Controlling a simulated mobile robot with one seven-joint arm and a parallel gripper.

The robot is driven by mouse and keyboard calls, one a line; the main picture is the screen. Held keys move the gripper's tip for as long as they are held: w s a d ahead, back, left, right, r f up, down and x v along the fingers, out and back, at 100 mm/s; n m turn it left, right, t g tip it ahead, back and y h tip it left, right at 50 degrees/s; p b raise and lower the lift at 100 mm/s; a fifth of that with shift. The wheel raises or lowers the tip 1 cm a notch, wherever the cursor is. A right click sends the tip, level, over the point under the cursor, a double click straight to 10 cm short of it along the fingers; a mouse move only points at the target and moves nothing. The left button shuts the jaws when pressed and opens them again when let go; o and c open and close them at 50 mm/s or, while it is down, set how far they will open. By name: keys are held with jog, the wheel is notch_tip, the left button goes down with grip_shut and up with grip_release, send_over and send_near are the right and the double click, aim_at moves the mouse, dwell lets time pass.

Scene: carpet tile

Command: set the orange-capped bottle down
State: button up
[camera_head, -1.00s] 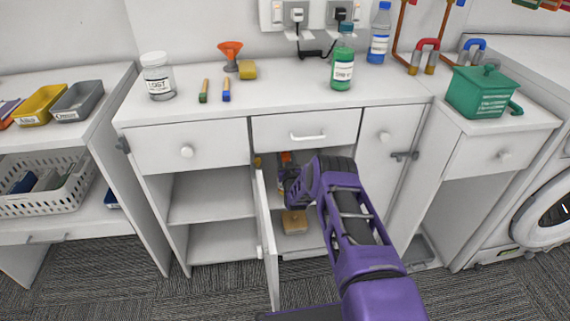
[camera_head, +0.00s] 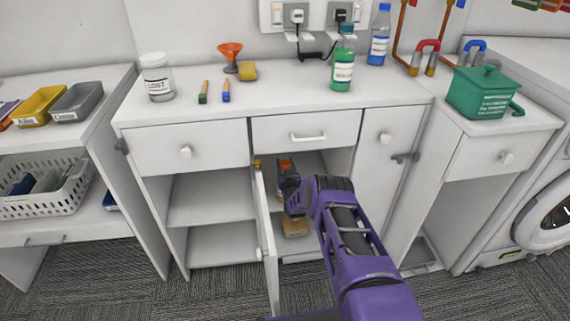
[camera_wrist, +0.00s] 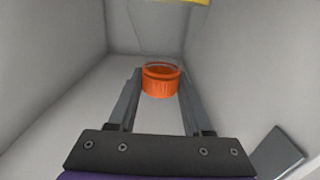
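The orange-capped bottle shows mainly as its ribbed orange cap (camera_wrist: 161,80) in the wrist view; the body below is hidden. In the head view the cap (camera_head: 286,164) shows inside the open middle cabinet, under the drawer. My gripper (camera_wrist: 160,82) has one finger along each side of the cap, close against it, and looks shut on it. In the head view my gripper (camera_head: 287,182) reaches into the cabinet, with my arm hiding part of the inside. I cannot tell whether the bottle's base touches a surface.
The open cabinet door (camera_head: 265,235) stands just left of my gripper. A tan block (camera_head: 295,227) lies low in the cabinet, partly covered by my arm. The drawer (camera_head: 306,130) is above. A green bottle (camera_head: 342,70) and a white jar (camera_head: 157,78) stand on the countertop.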

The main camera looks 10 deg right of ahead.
jog(key=o, duration=0.4)
jog(key=shift+c, duration=0.2)
jog(key=shift+r, duration=0.2)
jog(key=s+p, duration=0.3)
jog(key=s, duration=0.9)
